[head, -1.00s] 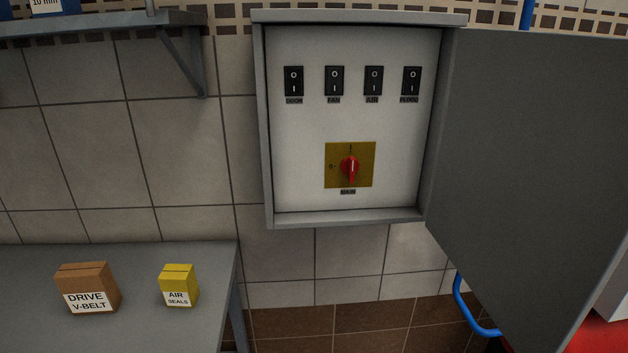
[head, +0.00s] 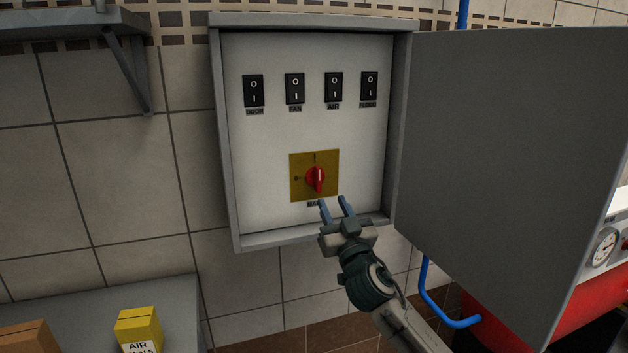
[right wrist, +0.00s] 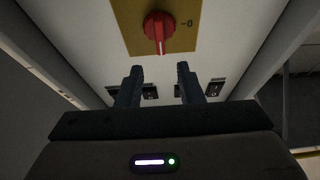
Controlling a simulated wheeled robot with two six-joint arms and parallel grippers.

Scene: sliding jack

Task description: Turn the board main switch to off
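The red main switch knob (head: 316,179) sits on a yellow plate (head: 298,190) low on the white panel of the open board (head: 230,170). Its handle stands upright, its white line in line with the "I" mark at the top; the "0" mark is at the left. My right gripper (head: 333,203) is open and empty, just below the knob and apart from it. In the right wrist view the knob (right wrist: 158,27) shows beyond and between the two spread fingers (right wrist: 160,72), upside down. My left gripper is not in view.
Several black rocker switches, including the FAN switch (head: 295,88), line the panel above. The grey board door (head: 500,160) stands open at the right. A red machine with a gauge (head: 606,246) is behind it. A shelf bracket (head: 128,70) and a bench with boxes (head: 138,325) are at left.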

